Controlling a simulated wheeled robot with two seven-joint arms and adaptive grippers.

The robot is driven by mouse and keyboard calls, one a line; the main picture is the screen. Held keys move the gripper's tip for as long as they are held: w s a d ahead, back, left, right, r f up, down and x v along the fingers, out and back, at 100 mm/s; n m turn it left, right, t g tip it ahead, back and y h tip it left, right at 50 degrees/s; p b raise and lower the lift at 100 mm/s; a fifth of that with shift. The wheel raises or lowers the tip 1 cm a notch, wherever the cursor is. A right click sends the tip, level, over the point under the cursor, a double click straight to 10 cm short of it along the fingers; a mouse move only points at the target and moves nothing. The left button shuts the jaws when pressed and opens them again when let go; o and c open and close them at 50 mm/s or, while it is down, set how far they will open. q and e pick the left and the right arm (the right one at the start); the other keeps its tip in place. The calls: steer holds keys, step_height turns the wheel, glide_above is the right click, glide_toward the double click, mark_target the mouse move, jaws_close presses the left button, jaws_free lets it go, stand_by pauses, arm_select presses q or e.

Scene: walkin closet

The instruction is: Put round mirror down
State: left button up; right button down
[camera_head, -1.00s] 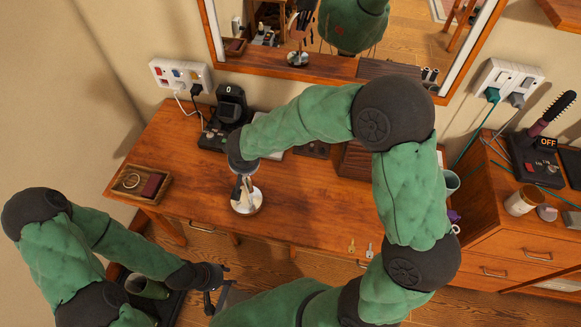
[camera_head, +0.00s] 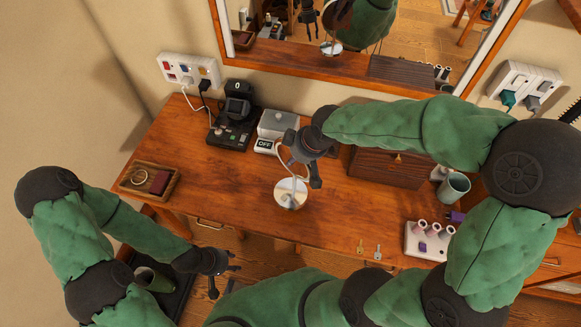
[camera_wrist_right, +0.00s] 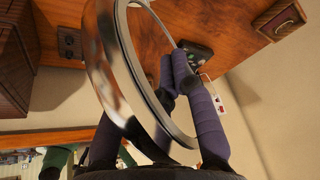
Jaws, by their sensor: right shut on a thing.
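The round mirror (camera_head: 288,188) is in my right gripper above the wooden dressing table (camera_head: 235,190). In the head view its pale round disc shows below the gripper, with a thin metal edge rising to the fingers. I cannot tell whether it touches the tabletop. In the right wrist view its shiny metal rim (camera_wrist_right: 107,75) curves tilted beside the fingers. My right gripper (camera_head: 304,160) is shut on the mirror; its two dark fingers (camera_wrist_right: 195,95) show close together in the wrist view. My left gripper (camera_head: 225,280) is open and empty, low in front of the table's left end.
A tray (camera_head: 150,180) lies at the table's left. The middle front is clear.

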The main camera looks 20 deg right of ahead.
steer(key=s+r+n, duration=0.1)
steer(key=s, duration=0.1)
steer(key=s+d+r+n+y, duration=0.1)
steer(key=s+r+n, duration=0.1)
steer(key=s+d+r+n+g, duration=0.1)
steer(key=s+r, duration=0.1)
steer(key=shift+d+n+y+p, duration=0.25)
steer(key=shift+n+y+p, duration=0.05)
steer(key=shift+p, duration=0.1)
steer(key=shift+s+a+r+n, duration=0.1)
steer(key=shift+s+r+n, duration=0.4)
steer(key=shift+n, duration=0.2)
steer(key=w+a+f+b, duration=0.3)
steer(key=w+a+f, duration=0.4)
steer(key=w+f, duration=0.4)
steer(key=shift+x, duration=1)
steer(key=shift+d+f, duration=0.1)
steer(key=shift+f, duration=0.1)
steer(key=c, duration=1)
jaws_free()
steer(key=shift+c, duration=0.2)
